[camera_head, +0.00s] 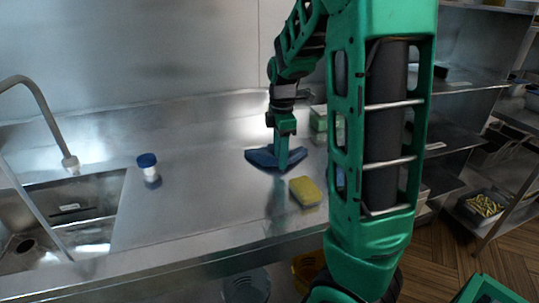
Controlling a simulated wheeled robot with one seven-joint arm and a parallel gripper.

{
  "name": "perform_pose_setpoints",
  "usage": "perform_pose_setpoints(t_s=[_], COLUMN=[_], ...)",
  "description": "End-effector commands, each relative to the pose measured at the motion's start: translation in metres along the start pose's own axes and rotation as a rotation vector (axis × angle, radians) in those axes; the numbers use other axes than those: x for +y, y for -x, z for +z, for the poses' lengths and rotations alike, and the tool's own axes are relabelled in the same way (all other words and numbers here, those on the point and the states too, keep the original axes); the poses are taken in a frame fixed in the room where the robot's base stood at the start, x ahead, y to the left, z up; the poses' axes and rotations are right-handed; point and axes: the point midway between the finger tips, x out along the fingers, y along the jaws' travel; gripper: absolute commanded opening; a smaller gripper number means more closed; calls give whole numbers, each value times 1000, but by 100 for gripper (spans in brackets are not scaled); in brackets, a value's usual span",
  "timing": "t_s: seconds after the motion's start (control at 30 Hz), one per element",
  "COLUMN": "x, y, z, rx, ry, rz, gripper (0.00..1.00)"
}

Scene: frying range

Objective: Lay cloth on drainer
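A dark blue cloth (262,158) lies on the steel counter, to the left of my arm's large green link. My gripper (282,165) points down at the middle of the cloth, and its fingers overlap the cloth in the picture. I see the fingers as one narrow green shape, so I cannot tell whether they are open, shut or pinching the cloth. The drainer is not clear as a separate thing; bare, flat steel (200,200) lies between the sink and the cloth.
A yellow sponge (306,191) lies just right of and nearer than the cloth. A green-and-white box (318,119) is behind my arm. Shelves stand at right.

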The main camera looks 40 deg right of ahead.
Motion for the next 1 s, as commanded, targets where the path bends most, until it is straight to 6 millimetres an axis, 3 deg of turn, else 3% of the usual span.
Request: perform_pose_setpoints(t_s=[0.37,0.8,0.97,1.0], x=[-10,-37,-39,-39], y=[28,88,94,94], z=[1,3,4,4], rx=[0,0,-1,-1], ry=[0,0,-1,-1], rz=[2,2,1,1], gripper=[39,39,39,32])
